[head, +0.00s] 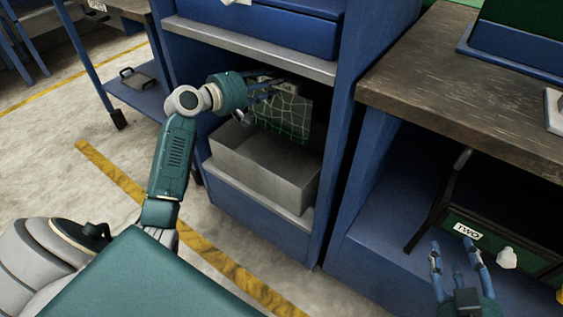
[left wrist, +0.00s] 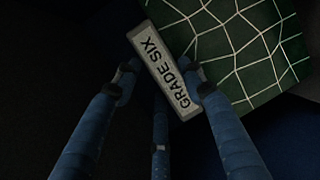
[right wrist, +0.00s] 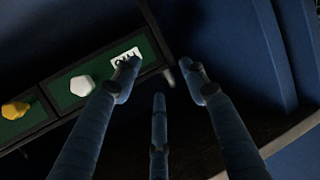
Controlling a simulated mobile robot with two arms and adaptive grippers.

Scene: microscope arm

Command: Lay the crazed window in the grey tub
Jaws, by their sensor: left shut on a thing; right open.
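The crazed window (head: 285,115) is a dark green pane with white crack lines. It also shows in the left wrist view (left wrist: 235,45), with a grey block marked GRADE SIX (left wrist: 163,68) along its edge. My left gripper (head: 272,88) is shut on this block and holds the pane tilted above the grey tub (head: 265,180). The tub is an open box on a low shelf of the blue cabinet. Its inside is partly hidden by its front wall. My right gripper (head: 454,252) is open and empty, in front of a green drawer front labelled TWO (head: 467,231).
Blue cabinet uprights (head: 345,130) stand to the right of the tub, and a grey shelf edge (head: 245,48) is above it. A brown worktop (head: 480,100) is at right. White (right wrist: 82,86) and yellow (right wrist: 15,110) knobs stick out near my right gripper.

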